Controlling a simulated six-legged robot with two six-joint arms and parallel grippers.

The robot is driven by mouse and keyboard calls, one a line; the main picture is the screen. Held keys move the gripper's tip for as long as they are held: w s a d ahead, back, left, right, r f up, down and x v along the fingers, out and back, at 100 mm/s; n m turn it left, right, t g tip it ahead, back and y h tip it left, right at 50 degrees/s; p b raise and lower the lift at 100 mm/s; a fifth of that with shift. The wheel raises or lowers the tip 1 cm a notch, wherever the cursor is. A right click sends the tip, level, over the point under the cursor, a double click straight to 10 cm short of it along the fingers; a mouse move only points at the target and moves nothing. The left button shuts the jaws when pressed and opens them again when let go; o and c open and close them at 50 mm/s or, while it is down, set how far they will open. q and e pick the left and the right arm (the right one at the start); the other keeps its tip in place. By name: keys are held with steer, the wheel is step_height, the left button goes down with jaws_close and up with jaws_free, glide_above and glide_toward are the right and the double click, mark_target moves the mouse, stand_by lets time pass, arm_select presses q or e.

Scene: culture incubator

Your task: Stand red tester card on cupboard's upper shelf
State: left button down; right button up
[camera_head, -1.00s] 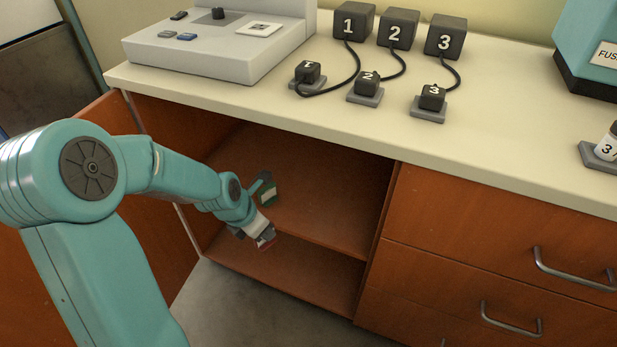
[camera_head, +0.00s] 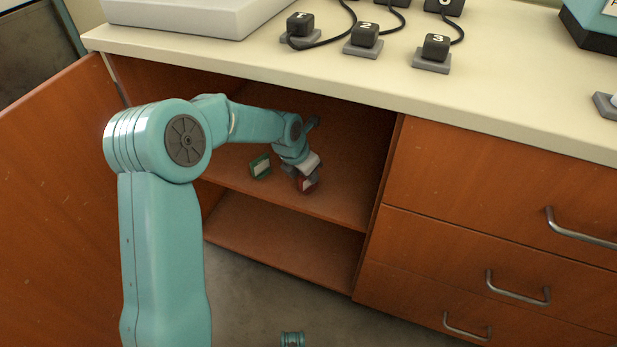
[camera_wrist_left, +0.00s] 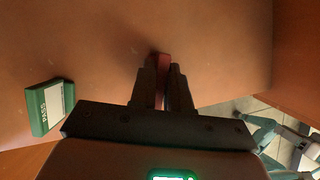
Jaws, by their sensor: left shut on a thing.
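The red tester card (camera_head: 307,185) is held in my left gripper (camera_head: 304,178) over the cupboard's upper shelf (camera_head: 335,203), near its front. In the left wrist view the red card (camera_wrist_left: 161,66) shows as a narrow red edge between the two dark fingers of my left gripper (camera_wrist_left: 163,78), which are shut on it. Whether the card touches the shelf I cannot tell. A green card (camera_head: 260,167) stands on the same shelf to the left; it also shows in the left wrist view (camera_wrist_left: 50,107), marked PASS. My right gripper is not in view.
The cupboard door (camera_head: 50,180) stands open at the left. The lower shelf (camera_head: 285,252) looks empty. Drawers with handles (camera_head: 518,287) are at the right. The countertop (camera_head: 400,75) above carries black numbered plugs (camera_head: 365,36) and a grey device (camera_head: 190,15).

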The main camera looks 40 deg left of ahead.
arm_select(q)
steer(key=shift+f, duration=0.25)
steer(key=c, duration=1.1)
jaws_free()
steer(key=shift+r, duration=0.1)
